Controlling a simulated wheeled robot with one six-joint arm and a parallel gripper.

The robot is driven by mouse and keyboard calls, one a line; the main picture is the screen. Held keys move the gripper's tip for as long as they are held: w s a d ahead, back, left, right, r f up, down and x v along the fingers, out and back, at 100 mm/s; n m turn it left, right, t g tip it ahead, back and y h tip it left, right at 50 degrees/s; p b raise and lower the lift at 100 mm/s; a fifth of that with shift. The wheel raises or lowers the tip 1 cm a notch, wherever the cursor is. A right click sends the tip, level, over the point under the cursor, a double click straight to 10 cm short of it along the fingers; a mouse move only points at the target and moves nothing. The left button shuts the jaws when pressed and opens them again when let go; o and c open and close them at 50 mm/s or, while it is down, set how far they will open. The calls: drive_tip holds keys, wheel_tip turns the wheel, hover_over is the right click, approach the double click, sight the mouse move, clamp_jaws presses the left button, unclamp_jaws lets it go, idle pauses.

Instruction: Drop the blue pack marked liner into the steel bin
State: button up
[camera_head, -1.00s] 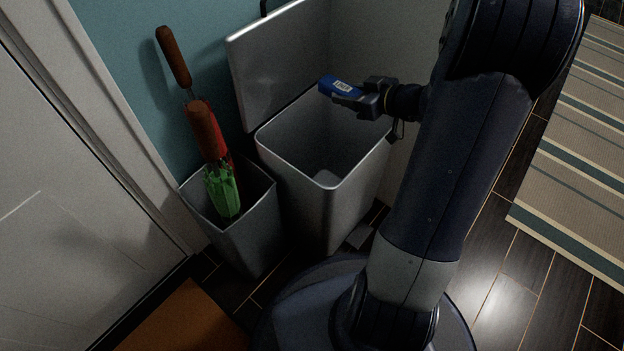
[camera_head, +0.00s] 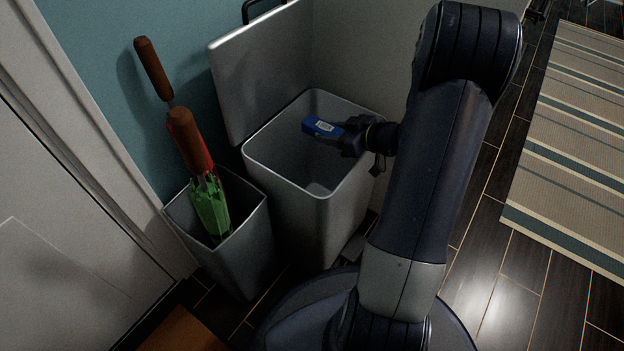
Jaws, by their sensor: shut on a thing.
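The steel bin (camera_head: 300,215) stands in the middle of the view with its lid (camera_head: 262,62) raised at the back left. My gripper (camera_head: 339,133) reaches in from the right and is shut on the blue pack (camera_head: 313,125), which has a white label too small to read here. The pack is over the bin's opening, within the rim outline as I see it. I cannot tell exactly how high it is relative to the rim. The bin floor shows partly and holds a pale patch.
A grey stand (camera_head: 237,240) left of the bin holds a green umbrella (camera_head: 211,208) and a red one (camera_head: 197,150) with brown handles. A white door (camera_head: 70,250) is at the left. A striped rug (camera_head: 570,140) lies at the right on dark floor tiles.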

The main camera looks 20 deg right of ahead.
drive_tip(key=shift+f, duration=0.1)
drive_tip(key=o, duration=1)
drive_tip(key=shift+o, duration=0.2)
drive_tip(key=p+v, duration=0.2)
drive_tip(key=v, duration=0.8)
drive_tip(key=shift+s+d+r, duration=0.25)
drive_tip(key=shift+f, duration=0.1)
drive_tip(key=b+x, duration=0.2)
drive_tip(key=x, duration=0.8)
drive_tip(key=shift+w+a+f, duration=0.15)
drive_tip(key=shift+a+f, duration=0.05)
wheel_tip(320, 180, up, 2)
drive_tip(key=shift+w+r, duration=0.1)
drive_tip(key=shift+w, duration=0.05)
drive_tip(key=shift+r, duration=0.95)
